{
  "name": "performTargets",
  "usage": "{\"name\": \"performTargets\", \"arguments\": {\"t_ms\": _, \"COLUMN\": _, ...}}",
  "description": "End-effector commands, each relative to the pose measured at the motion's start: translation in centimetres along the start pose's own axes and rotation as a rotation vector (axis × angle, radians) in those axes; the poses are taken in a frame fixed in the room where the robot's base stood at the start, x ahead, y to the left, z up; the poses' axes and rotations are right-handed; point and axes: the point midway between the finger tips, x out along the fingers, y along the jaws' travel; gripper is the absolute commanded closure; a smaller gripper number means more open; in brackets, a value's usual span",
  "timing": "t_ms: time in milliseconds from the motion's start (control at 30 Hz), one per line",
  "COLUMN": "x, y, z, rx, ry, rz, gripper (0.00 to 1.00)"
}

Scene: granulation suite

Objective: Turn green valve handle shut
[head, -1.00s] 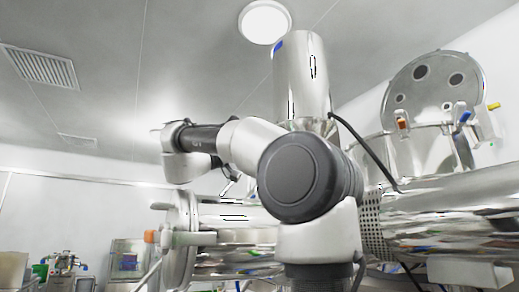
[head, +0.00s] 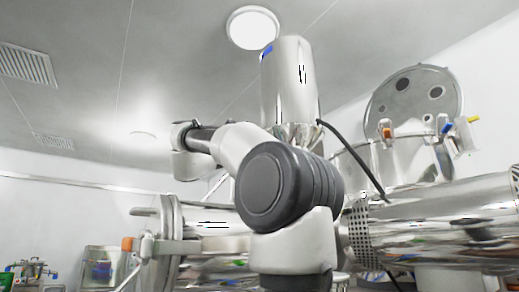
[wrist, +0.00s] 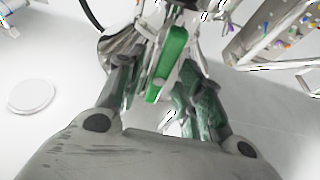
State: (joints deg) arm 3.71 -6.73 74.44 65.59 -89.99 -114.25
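The green valve handle (wrist: 168,62) is a flat green bar in the upper middle of the wrist view. My gripper (wrist: 161,72) has its two fingers spread, one on each side of the bar, with gaps between them. Green also shows along the fingers; I cannot tell whether it is reflection or part of the valve. I cannot tell how deep the bar sits between the fingertips. In the head view my arm's end points away at the left, and neither the fingers nor the green handle can be made out.
A shiny steel vessel (head: 430,228) lies at the right, with a round lid (head: 412,92) standing open behind it. A flanged steel body with an orange-tipped part (head: 128,244) is at the lower left. A black cable (head: 352,155) hangs beside my arm. A white disc (wrist: 31,96) shows at the wrist view's left.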

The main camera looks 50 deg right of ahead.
Motion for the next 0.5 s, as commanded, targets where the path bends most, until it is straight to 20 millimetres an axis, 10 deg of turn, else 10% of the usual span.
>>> {"name": "performTargets", "arguments": {"t_ms": 200, "x": 0.02, "y": -0.02, "z": -0.01, "rx": 0.0, "ry": 0.0, "rz": -0.001, "gripper": 0.65}}
{"name": "performTargets", "arguments": {"t_ms": 400, "x": 0.0, "y": -0.02, "z": -0.01, "rx": 0.0, "ry": 0.0, "rz": -0.001, "gripper": 1.0}}
{"name": "performTargets", "arguments": {"t_ms": 500, "x": -0.01, "y": -0.03, "z": -0.01, "rx": 0.0, "ry": 0.001, "rz": -0.001, "gripper": 1.0}}
